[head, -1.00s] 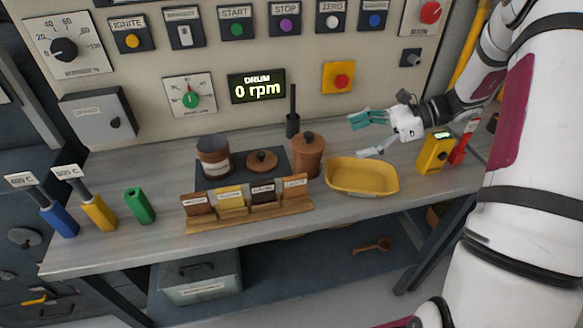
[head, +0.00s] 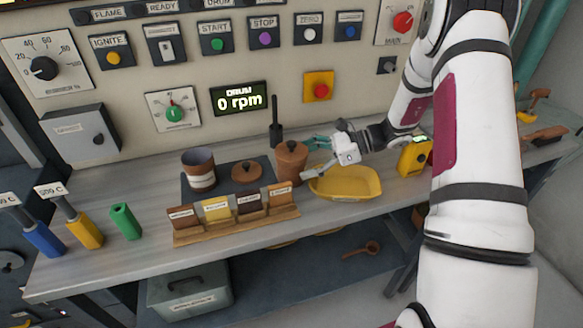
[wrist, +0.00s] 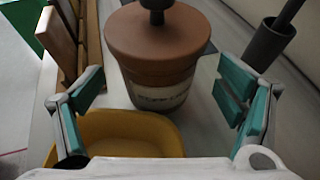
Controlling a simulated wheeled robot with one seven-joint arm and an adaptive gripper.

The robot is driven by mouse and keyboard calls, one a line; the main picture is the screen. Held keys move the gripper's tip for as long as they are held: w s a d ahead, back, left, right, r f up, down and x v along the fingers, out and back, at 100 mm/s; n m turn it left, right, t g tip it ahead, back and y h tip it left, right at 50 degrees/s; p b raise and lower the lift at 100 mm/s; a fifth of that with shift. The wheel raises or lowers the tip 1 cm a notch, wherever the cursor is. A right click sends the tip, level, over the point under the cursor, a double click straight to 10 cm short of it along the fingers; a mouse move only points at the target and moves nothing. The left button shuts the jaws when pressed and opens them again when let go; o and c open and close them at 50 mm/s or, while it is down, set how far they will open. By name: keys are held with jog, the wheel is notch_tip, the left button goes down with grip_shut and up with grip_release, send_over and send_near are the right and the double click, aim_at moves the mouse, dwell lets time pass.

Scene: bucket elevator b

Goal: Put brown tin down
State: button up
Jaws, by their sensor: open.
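A brown lidded tin (head: 291,163) with a knob on its lid stands upright on the bench. The wrist view shows this tin (wrist: 160,52) with a pale label, just beyond and between my fingers. My gripper (head: 316,159) is open and empty, at the tin's right side above the yellow tray. Its two teal-padded fingers (wrist: 158,115) are spread wide. Whether a finger touches the tin I cannot tell. A second brown tin (head: 199,172), lidless with a pale band, stands on a dark mat (head: 225,187), with a loose brown lid (head: 247,173) beside it.
A yellow tray (head: 345,184) lies under my gripper. A wooden rack of labelled cards (head: 235,228) stands in front of the tins. A dark cup with a black handle (head: 276,138) is behind. A yellow device (head: 414,158) stands right. Bare bench lies left of the mat.

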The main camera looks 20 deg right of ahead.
aim_at(291, 164)
jog(key=x, duration=0.4)
jog(key=shift+a+f+p, duration=0.1)
jog(key=shift+a+p, duration=0.05)
jog(key=shift+p, duration=0.2)
jog(key=c, duration=1.3)
jog(key=shift+c, duration=0.5)
